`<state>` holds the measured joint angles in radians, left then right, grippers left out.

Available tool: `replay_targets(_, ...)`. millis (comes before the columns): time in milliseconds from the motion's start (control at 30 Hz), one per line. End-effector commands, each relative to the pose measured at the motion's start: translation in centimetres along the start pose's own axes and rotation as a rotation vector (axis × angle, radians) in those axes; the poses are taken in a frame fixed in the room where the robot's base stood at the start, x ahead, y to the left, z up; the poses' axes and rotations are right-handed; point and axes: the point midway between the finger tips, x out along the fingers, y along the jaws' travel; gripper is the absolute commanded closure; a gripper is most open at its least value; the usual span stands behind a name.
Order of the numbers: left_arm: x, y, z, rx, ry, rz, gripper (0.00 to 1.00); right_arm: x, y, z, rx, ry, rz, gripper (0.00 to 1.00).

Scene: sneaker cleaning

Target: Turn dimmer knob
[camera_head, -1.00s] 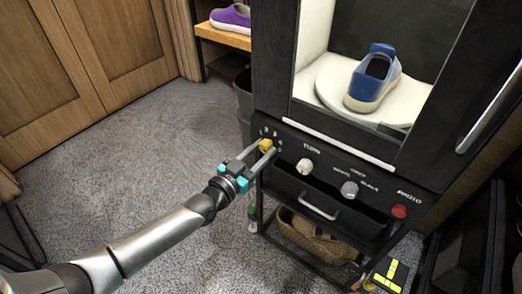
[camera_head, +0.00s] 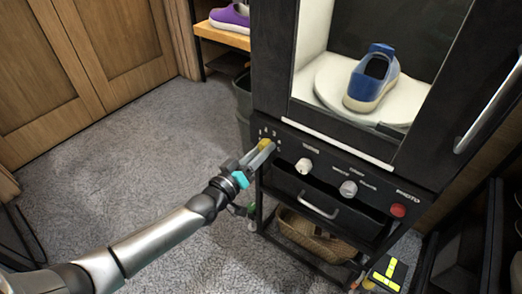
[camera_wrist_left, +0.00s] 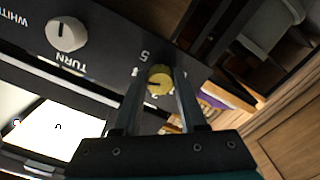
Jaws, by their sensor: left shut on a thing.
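The yellow dimmer knob (camera_head: 265,144) is at the left end of the black cabinet's front panel. My left gripper (camera_head: 263,150) is shut on it, and its fingers partly hide it in the head view. In the left wrist view the knob (camera_wrist_left: 159,80) sits between the two finger tips (camera_wrist_left: 160,85), with a dark pointer line on its face. The white TURN knob (camera_head: 304,166) and a grey-white knob (camera_head: 348,189) are to the right on the same panel. My right gripper is not in view.
A red PHOTO button (camera_head: 398,210) is at the panel's right end. A drawer handle (camera_head: 318,207) sticks out below. A blue shoe (camera_head: 372,80) stands on a white turntable (camera_head: 322,84) inside the cabinet. The carpet (camera_head: 120,170) at left is clear.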

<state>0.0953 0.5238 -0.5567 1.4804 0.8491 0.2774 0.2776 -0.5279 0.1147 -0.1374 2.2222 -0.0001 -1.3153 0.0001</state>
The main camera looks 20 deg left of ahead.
Motion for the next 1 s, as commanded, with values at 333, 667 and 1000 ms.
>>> replay_targets(333,-0.05,0.0,0.09,-0.046,-0.002,0.0,1.0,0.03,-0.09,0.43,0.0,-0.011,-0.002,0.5)
replay_targets(667,-0.05,0.0,0.1,-0.044,-0.002,-0.001,0.52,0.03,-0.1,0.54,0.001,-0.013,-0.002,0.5)
replay_targets(1000,-0.02,0.01,0.03,-0.043,-0.001,0.0,0.29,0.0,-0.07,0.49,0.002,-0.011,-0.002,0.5)
